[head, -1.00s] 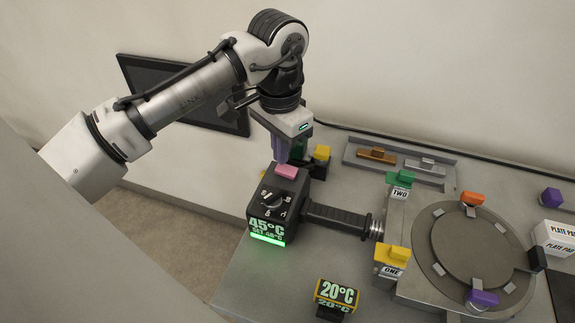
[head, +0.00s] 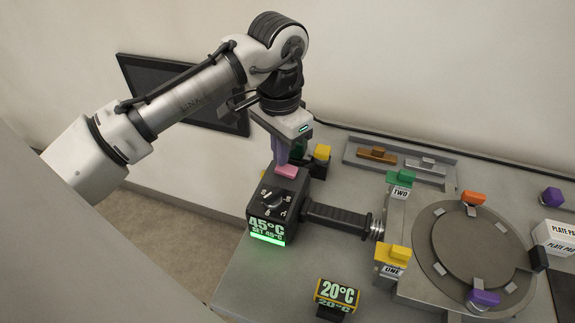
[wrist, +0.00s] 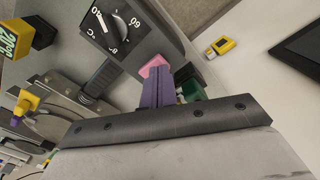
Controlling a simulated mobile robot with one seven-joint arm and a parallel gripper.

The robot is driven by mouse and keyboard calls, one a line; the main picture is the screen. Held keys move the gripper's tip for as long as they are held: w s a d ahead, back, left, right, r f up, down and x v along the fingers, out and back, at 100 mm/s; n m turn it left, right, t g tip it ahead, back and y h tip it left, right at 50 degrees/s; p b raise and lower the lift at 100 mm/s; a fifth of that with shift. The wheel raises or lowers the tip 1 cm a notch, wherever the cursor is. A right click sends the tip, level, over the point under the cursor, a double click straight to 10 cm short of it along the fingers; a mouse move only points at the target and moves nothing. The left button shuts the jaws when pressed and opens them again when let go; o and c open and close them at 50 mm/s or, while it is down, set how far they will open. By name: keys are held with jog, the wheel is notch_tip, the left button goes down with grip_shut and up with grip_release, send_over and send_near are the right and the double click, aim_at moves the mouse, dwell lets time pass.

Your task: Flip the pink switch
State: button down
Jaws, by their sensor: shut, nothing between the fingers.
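The pink switch (head: 286,171) sits on top of the black heater unit (head: 262,222), which has a dial and a lit green display reading 45°C. My gripper (head: 281,158) points down with its purple fingers together, just behind the pink switch in the head view. In the wrist view the shut fingers (wrist: 159,90) end right by the pink switch (wrist: 153,66) and hide part of it. I cannot tell whether the fingertips touch it.
A handle runs from the heater toward the round plate (head: 480,245). Green (head: 401,178) and yellow (head: 397,254) blocks labelled TWO and ONE stand nearby. A 20°C display (head: 336,296) stands in front. A tray (head: 352,152) is at the back. A dark screen (head: 150,75) is on the wall.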

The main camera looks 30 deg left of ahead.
jog(key=shift+f+b, duration=0.35)
jog(key=shift+f, duration=0.35)
dwell(0.3)
notch_tip(320, 180, up, 7)
jog(key=p, duration=0.7)
jog(key=shift+r, duration=0.1)
dwell(0.5)
